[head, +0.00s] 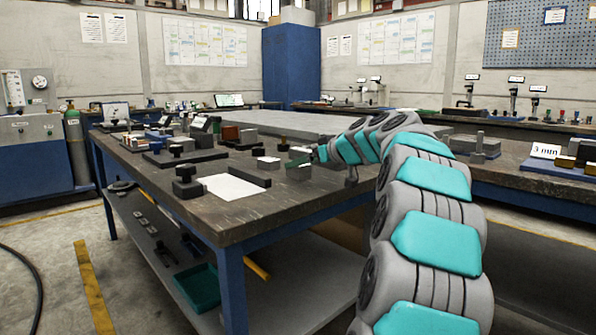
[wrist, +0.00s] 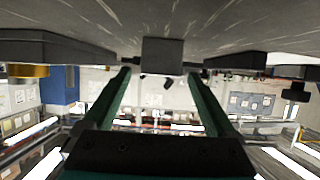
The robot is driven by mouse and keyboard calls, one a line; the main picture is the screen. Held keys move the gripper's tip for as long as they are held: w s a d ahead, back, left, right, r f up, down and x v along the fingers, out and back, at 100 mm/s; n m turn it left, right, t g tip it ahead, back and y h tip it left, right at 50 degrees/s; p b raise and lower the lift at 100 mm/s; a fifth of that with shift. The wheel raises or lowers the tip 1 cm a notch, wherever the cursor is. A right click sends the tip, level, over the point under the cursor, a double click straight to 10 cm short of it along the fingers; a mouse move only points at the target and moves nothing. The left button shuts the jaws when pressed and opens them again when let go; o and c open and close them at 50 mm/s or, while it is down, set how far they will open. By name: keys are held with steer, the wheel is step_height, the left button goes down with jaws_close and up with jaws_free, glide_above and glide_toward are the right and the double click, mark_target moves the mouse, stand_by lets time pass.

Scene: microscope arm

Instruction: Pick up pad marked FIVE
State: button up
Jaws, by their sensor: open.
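No marking FIVE is legible in either view, so I cannot tell which block is that pad. In the head view, a small block with a pale top (head: 268,163) and a greenish block (head: 298,171) sit on the workbench (head: 250,208), close to the end of my arm. In the wrist view, which looks upside down, my gripper (wrist: 159,73) has its two green fingers apart with nothing between the tips. A dark grey block (wrist: 162,55) sits on the bench surface, centred beyond the fingertips. Its marked face, if any, cannot be read.
In the head view, a white sheet (head: 232,187) and a dark bar (head: 236,172) lie left of the small blocks. A dark knobbed block (head: 186,184) stands near the front edge. In the wrist view, a long dark bar (wrist: 50,48) lies left of the centred block.

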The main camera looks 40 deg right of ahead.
steer(key=shift+x, duration=1.5)
jaws_close()
steer(key=shift+r, duration=0.1)
